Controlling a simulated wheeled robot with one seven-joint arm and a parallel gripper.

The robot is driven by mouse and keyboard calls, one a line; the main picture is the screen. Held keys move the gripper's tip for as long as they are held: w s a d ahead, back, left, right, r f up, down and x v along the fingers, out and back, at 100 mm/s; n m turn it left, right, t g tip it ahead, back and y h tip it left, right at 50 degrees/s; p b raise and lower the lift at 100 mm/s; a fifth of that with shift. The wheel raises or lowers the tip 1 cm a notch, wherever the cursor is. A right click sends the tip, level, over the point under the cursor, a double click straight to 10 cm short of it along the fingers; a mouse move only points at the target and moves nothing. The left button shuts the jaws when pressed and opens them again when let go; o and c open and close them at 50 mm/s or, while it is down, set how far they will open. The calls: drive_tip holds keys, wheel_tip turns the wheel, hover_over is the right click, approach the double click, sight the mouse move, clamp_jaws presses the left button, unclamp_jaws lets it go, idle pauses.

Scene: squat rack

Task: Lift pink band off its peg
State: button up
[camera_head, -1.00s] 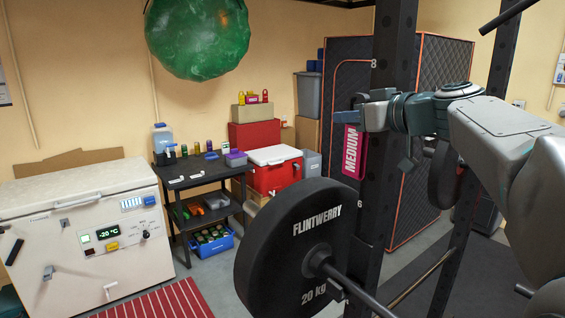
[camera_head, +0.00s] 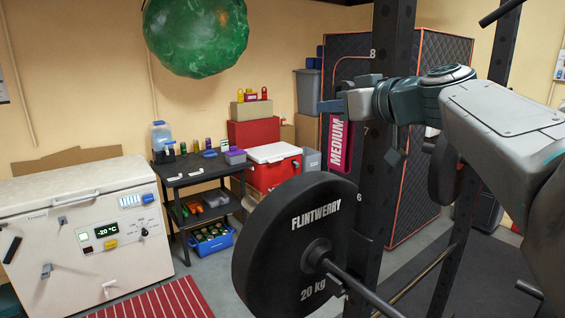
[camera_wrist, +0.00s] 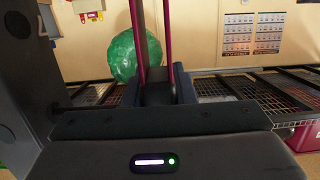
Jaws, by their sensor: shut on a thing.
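The pink band (camera_head: 341,145), with the word MEDIUM down it, hangs below my gripper (camera_head: 335,104), left of the rack's black upright (camera_head: 384,60). My gripper is shut on the band's upper part. In the wrist view, the band's two magenta-edged strands (camera_wrist: 167,30) run from between the fingers (camera_wrist: 157,92). The upright stands close by at the left of that view (camera_wrist: 22,60). I cannot make out the peg, nor whether the band touches it.
A barbell with a black 20 kg plate (camera_head: 296,245) sits low, left of the upright. A green ball (camera_head: 195,35) shows high at the left. A dark table (camera_head: 197,170), a red cooler (camera_head: 272,168) and a white chest freezer (camera_head: 75,225) stand behind. The space left of my gripper looks open.

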drive_tip(key=shift+s+a+b, duration=0.45)
drive_tip(key=shift+s+a, duration=0.45)
drive_tip(key=shift+a, duration=0.3)
drive_tip(key=shift+s+a+b, duration=0.45)
drive_tip(key=shift+s+a, duration=0.45)
drive_tip(key=shift+a, duration=0.25)
